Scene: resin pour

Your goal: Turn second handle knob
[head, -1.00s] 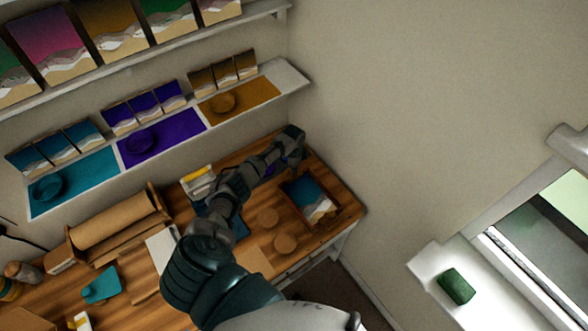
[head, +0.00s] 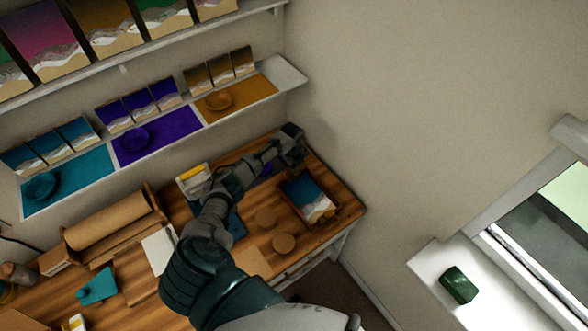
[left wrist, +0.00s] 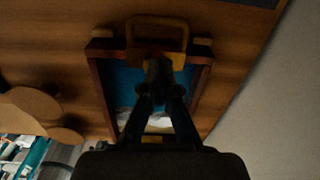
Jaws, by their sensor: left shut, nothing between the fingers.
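My left gripper (head: 294,154) reaches over the far right corner of the wooden table, above the framed tray. In the left wrist view its fingers (left wrist: 158,72) are shut with nothing between them. A dark wooden tray (left wrist: 101,75) with a blue and white picture lies below them; it also shows in the head view (head: 337,207). A yellow-brown loop handle (left wrist: 157,22) stands at one end of the tray, just past the fingertips. A similar coloured piece (left wrist: 153,140) at the other end is partly hidden by the fingers. I cannot tell if the fingertips touch the handle.
Two round wooden discs (head: 284,243) lie on the table (head: 255,215) beside the tray. A cardboard roll holder (head: 115,225) stands further left. A shelf (head: 283,75) with coloured mats and bowls runs above. A wall borders the table's right side.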

